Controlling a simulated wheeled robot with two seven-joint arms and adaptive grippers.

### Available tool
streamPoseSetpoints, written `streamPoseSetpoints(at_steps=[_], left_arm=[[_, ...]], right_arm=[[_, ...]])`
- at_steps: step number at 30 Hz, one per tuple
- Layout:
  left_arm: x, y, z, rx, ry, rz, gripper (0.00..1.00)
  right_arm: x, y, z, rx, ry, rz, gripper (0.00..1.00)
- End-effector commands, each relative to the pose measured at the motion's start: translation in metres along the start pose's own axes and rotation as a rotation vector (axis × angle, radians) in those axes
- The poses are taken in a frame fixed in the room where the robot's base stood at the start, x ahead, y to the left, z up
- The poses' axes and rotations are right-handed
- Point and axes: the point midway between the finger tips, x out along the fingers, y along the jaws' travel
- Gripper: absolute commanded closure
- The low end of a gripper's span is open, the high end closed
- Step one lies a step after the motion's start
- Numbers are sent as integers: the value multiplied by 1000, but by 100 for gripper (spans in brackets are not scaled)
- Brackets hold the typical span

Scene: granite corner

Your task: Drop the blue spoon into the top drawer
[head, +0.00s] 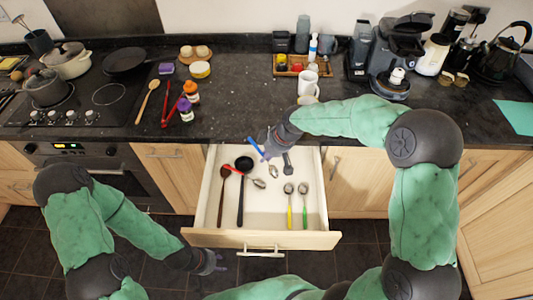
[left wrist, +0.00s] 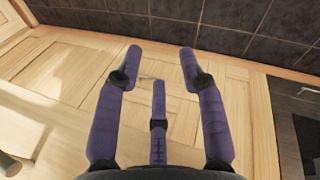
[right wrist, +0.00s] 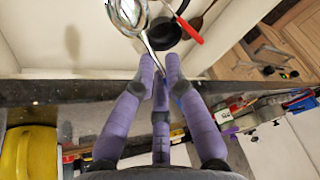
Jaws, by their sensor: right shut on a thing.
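The blue spoon has a blue handle (head: 253,145) and a metal bowl (head: 273,171). The bowl shows large in the right wrist view (right wrist: 130,14). My right gripper (head: 267,153) is shut on it, fingertips close together in the right wrist view (right wrist: 160,62). The spoon is tilted, bowl end down, over the back part of the open top drawer (head: 262,240). Most of the handle is hidden by the fingers in the right wrist view. My left gripper (head: 215,263) is open and empty, low in front of the drawer; its fingers are apart in the left wrist view (left wrist: 161,57).
The drawer holds a brown wooden utensil (head: 222,200), a black ladle (head: 244,163), a yellow-handled spoon (head: 289,210) and a green-handled spoon (head: 304,210). The dark countertop edge (head: 225,135) lies just behind. The drawer's front middle is bare.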

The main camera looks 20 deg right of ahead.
Motion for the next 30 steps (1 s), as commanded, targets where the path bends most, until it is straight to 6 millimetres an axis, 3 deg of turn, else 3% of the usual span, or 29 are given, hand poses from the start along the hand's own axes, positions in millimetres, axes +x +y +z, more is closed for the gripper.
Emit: streamPoseSetpoints(at_steps=[6,17,18,21,30], left_arm=[[17,-6,-1,0,0,0,60],[19,-7,-1,0,0,0,60],[19,-7,-1,0,0,0,60],[19,-7,-1,0,1,0,60],[19,-7,-1,0,1,0,60]], right_arm=[[24,2,10,0,1,1,100],[28,2,11,0,1,1,100],[28,2,11,0,1,1,82],[28,2,11,0,1,1,60],[27,2,11,0,1,1,60]])
